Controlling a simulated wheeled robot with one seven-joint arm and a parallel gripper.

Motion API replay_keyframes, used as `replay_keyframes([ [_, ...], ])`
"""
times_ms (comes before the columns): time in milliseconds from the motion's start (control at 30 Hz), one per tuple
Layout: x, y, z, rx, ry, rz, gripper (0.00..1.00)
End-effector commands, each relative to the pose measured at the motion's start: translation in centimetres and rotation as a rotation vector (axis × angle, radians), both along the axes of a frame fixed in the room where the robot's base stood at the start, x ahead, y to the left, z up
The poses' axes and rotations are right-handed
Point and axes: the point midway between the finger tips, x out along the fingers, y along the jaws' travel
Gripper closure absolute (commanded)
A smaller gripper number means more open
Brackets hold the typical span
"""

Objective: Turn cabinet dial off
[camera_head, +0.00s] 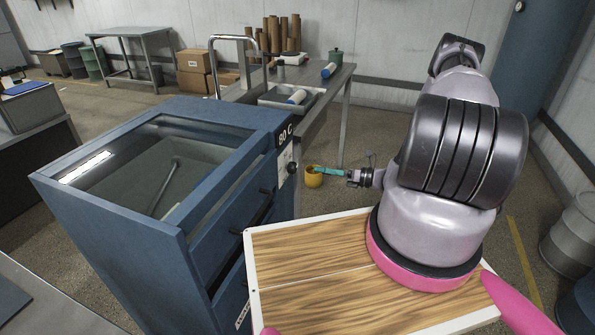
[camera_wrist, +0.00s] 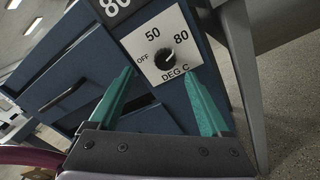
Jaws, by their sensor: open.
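The cabinet (camera_head: 110,215) is blue with a glass top and stands left of my arm. Its dial (camera_wrist: 164,59) is a black knob on a white plate marked OFF, 50, 80 and DEG C. The knob's pointer is small, but a light mark on it seems to face up and right, toward the 80. The dial also shows on the cabinet's side in the head view (camera_head: 292,167). My gripper (camera_wrist: 158,75) has two teal fingers, open and empty. In the wrist view they spread to either side of the dial plate's lower part, apart from the knob.
A metal table (camera_head: 310,95) with a sink, tubes and a green pot stands behind.

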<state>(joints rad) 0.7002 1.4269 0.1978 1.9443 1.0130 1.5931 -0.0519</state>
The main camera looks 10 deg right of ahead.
Motion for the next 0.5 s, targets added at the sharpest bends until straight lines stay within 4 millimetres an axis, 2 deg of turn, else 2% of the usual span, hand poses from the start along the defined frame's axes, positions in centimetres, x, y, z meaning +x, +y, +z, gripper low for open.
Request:
replay_keyframes([
  [100, -0.2, 0.0, -1.4, 0.036, 0.029, -0.043, 0.19],
  [267, 0.3, 0.8, -1.7, 0.044, 0.035, -0.054, 0.19],
  [500, 2.7, 4.4, -1.6, 0.042, 0.033, -0.049, 0.19],
])
